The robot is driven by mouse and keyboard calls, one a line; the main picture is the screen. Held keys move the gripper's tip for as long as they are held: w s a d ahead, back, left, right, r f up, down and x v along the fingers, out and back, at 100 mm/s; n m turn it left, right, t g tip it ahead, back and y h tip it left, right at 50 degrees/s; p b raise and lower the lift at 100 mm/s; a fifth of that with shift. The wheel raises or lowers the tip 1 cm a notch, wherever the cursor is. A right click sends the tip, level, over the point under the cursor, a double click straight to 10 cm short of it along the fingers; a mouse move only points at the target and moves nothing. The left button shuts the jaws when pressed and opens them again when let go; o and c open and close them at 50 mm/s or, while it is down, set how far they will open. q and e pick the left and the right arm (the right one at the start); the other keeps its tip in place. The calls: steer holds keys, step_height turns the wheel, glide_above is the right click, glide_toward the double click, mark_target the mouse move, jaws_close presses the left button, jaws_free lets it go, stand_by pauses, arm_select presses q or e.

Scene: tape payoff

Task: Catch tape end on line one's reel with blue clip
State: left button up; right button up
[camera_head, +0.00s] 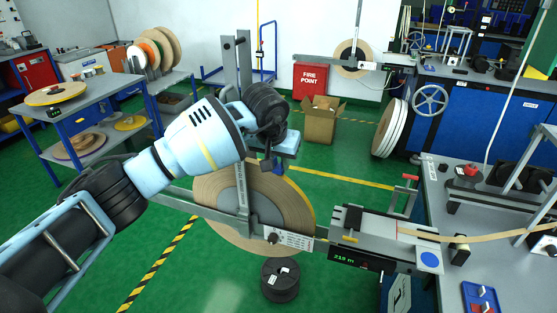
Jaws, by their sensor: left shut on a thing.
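Line one's reel (215,205), a large beige tape roll with a grey flange, hangs on a grey arm beside the bench. My left gripper (268,152) is just above the reel's upper rim. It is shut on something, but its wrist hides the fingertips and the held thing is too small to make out. I cannot tell whether it touches the reel. The tape end cannot be picked out. No blue clip shows clearly. My right gripper is not in view.
A counter box (358,256) reading 215 m juts from the right bench (440,205). Beige tape (485,237) runs right from it. A blue tray (481,297) lies front right. A black spool (280,279) stands on the floor below the reel. A cardboard box (321,122) stands behind.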

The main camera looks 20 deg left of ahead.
arm_select(q)
steer(key=shift+f, duration=0.15)
